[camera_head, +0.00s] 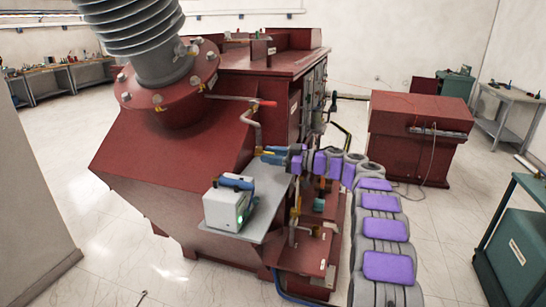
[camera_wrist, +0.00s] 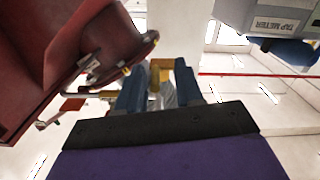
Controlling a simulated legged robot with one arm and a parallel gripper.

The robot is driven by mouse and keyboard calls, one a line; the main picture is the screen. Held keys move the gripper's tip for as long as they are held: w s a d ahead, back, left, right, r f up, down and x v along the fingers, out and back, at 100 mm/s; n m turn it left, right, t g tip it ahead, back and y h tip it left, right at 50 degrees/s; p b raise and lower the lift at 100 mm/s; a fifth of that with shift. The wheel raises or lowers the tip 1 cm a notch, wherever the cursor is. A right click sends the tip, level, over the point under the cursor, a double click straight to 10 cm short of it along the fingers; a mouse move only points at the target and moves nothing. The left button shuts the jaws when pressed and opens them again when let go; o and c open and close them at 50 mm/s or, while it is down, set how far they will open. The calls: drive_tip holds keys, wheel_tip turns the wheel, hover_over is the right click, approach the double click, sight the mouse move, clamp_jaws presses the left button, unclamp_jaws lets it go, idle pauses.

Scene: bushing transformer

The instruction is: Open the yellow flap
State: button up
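A small yellow part (camera_head: 259,150), which may be the flap, shows at the tip of my gripper (camera_head: 272,155), beside the dark red transformer (camera_head: 165,155). In the wrist view, the two blue fingers of my gripper (camera_wrist: 161,72) stand apart, with a yellow piece (camera_wrist: 154,88) visible in the gap between them. I cannot tell whether the fingers touch it. A yellow upright piece (camera_head: 298,203) also shows below my arm, near the red lower box. The flap's hinge and exact shape are too small to make out.
A white meter (camera_head: 228,207) with a blue top stands on a grey shelf (camera_head: 265,195) just below my gripper; it also shows in the wrist view (camera_wrist: 272,22). A pipe with a red handle (camera_head: 262,104) is close above.

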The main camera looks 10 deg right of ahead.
drive_tip(key=shift+d, duration=0.9)
drive_tip(key=c, duration=0.4)
drive_tip(key=shift+d, duration=0.1)
drive_tip(key=shift+c, duration=1.3)
drive_tip(key=shift+a, duration=0.4)
clamp_jaws()
drive_tip(key=shift+d, duration=0.1)
